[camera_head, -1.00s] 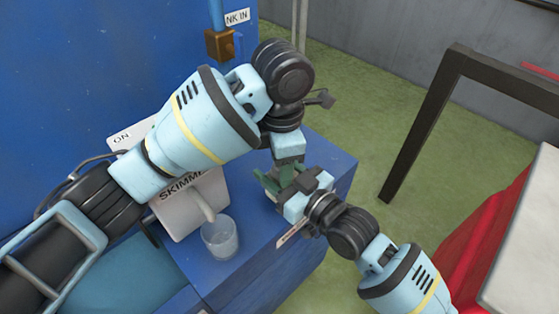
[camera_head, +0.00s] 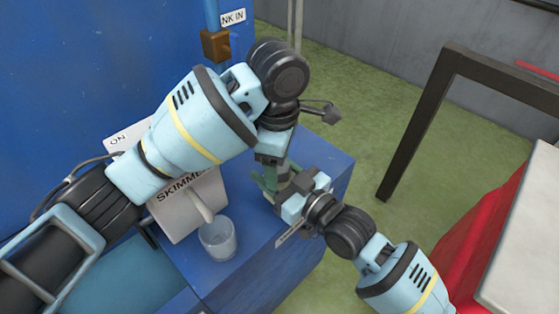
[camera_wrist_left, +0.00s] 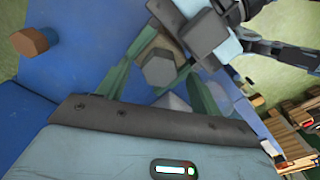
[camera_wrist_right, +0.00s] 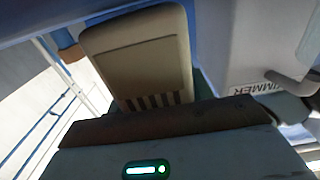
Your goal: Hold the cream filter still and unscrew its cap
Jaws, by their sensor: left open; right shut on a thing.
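The cream filter's body (camera_wrist_left: 149,46) shows in the left wrist view, with a grey six-sided cap (camera_wrist_left: 160,72) facing the camera. My left gripper (camera_wrist_left: 152,80) is open, its green fingers apart on both sides of the cap. My right gripper (camera_head: 284,183) is shut on the filter from the right and front. In the right wrist view a cream slotted block (camera_wrist_right: 140,55), seemingly the filter body, is close to the camera. In the head view the grippers largely hide the filter, and whether the left fingers touch the cap cannot be told.
The blue cabinet top (camera_head: 325,165) lies below the grippers. A clear cup (camera_head: 218,240) stands beneath the skimmer panel's spout (camera_head: 200,205). A dark frame (camera_head: 420,125) and pale-topped table (camera_head: 525,240) stand right, with green floor between.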

